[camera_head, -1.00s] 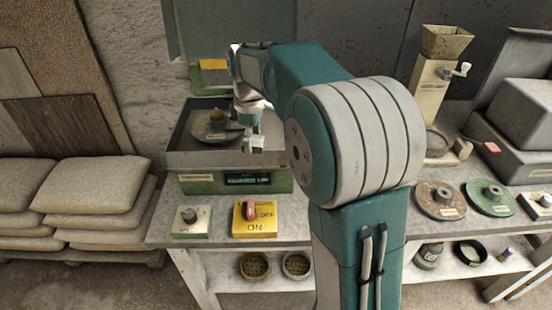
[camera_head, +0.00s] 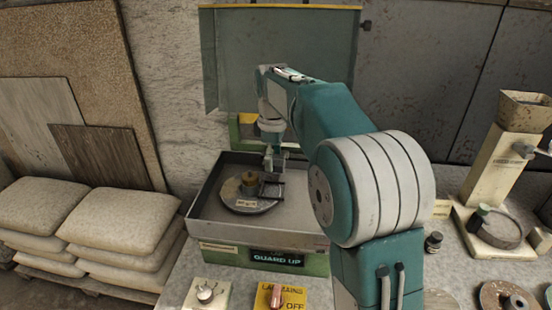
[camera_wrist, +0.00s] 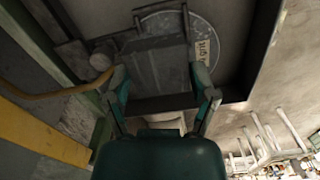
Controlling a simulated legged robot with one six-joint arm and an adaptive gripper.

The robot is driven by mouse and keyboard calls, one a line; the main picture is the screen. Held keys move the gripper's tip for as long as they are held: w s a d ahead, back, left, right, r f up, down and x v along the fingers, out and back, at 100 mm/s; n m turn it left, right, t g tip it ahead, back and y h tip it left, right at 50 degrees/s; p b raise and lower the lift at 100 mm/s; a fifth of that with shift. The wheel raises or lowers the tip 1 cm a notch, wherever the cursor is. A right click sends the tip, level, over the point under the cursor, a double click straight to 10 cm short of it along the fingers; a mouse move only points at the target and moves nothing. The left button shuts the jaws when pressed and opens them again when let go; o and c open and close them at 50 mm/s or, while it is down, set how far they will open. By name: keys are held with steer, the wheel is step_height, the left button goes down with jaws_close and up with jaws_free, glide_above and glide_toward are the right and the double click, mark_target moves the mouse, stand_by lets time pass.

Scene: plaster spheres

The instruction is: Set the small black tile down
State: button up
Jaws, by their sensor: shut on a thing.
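My gripper (camera_head: 272,165) is over the grey machine tray, by the right edge of a dark round plate (camera_head: 245,207). It is shut on a dark flat piece, which I take to be the small black tile (camera_wrist: 158,70), seen between the fingers in the wrist view. In the head view the tile is too small and dark to tell clearly from the fingers. I cannot tell whether it touches the plate or tray below. Part of the plate shows in the wrist view (camera_wrist: 206,28).
The tray (camera_head: 285,238) has raised walls on a green base reading GUARD UP. A grey-green guard panel (camera_head: 285,60) stands raised behind. Sacks (camera_head: 118,215) lie left; a hopper device (camera_head: 510,150) stands right.

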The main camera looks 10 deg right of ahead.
mark_target(272, 192)
steer(key=shift+s+a, duration=0.1)
steer(key=shift+a, duration=0.6)
steer(key=shift+d+f, duration=0.2)
steer(key=shift+f, duration=0.05)
steer(key=f, duration=0.3)
steer(key=shift+d+f, duration=0.15)
steer(key=shift+d, duration=0.25)
steer(key=shift+a+f, duration=0.2)
steer(key=shift+f, duration=0.25)
steer(key=shift+a+f, duration=0.2)
steer(key=shift+f, duration=0.25)
steer(key=shift+d, duration=0.3)
steer(key=shift+a, duration=0.25)
steer(key=shift+d, duration=0.2)
steer(key=shift+f, duration=1.1)
